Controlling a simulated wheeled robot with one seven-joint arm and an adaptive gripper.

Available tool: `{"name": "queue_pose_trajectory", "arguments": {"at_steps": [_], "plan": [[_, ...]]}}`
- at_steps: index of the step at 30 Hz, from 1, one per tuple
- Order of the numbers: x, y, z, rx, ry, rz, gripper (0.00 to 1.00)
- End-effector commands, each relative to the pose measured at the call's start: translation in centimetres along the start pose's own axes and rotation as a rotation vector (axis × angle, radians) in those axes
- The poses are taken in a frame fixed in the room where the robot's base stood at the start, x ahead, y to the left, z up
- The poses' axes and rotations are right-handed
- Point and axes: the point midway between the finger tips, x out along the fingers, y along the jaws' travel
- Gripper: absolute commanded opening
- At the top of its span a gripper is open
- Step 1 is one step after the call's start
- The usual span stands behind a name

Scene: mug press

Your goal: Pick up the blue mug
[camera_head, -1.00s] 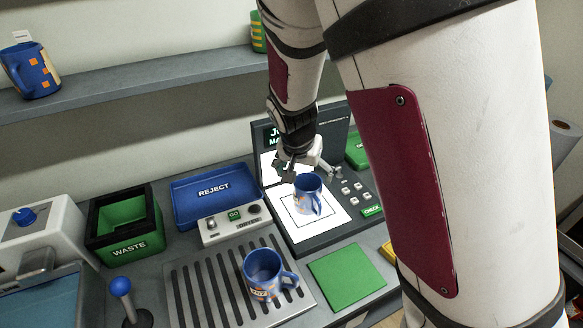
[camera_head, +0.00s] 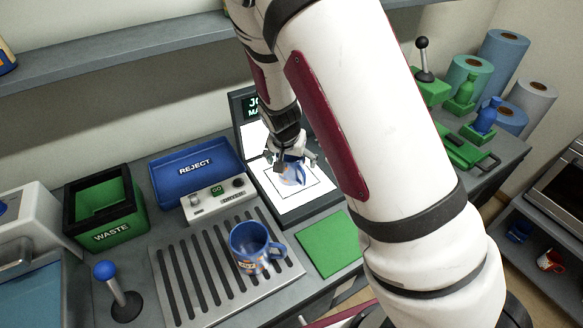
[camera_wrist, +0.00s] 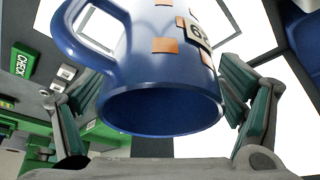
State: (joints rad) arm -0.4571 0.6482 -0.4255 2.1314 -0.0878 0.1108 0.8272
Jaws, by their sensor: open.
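A blue mug (camera_head: 291,175) with orange patches stands on the white lit panel (camera_head: 318,186) of the dark device. My gripper (camera_head: 293,160) is right at this mug and partly hides it in the head view. In the wrist view the mug (camera_wrist: 160,75) fills the middle, with its round rim towards me and its handle at upper left. My open gripper's green-padded fingers (camera_wrist: 165,112) stand on either side of it. I cannot tell whether either finger touches it. A second blue mug (camera_head: 254,246) stands on the slatted grey tray, its handle to the right.
A blue REJECT tray (camera_head: 178,180), a green WASTE bin (camera_head: 140,226) and a small GO control box (camera_head: 218,203) lie left of the device. A blue-knobbed lever (camera_head: 104,271) stands front left. A flat green mat (camera_head: 327,249) lies clear. A shelf (camera_head: 120,57) runs along the wall.

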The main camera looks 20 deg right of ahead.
Motion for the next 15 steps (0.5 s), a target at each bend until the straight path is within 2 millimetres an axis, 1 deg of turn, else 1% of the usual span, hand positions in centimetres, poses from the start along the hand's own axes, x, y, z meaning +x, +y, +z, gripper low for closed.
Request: {"name": "queue_pose_trajectory", "arguments": {"at_steps": [4,5,6,8,9,11,12,14,15], "plan": [[-0.03,-0.03,0.0,0.0,0.0,-0.001,0.88],[-0.04,-0.02,-0.01,0.0,0.0,0.0,0.83],[-0.04,-0.02,0.0,0.0,0.0,0.0,0.74],[-0.04,-0.02,-0.01,0.0,0.0,0.0,0.6],[-0.05,-0.02,-0.01,0.0,0.0,0.0,0.51],[-0.05,-0.02,-0.01,0.0,0.0,0.0,0.38],[-0.05,-0.02,-0.01,0.0,0.0,0.0,0.29],[-0.07,-0.04,-0.05,0.0,0.001,-0.001,0.18],[-0.07,-0.04,-0.06,0.0,0.001,-0.001,0.18]]}}
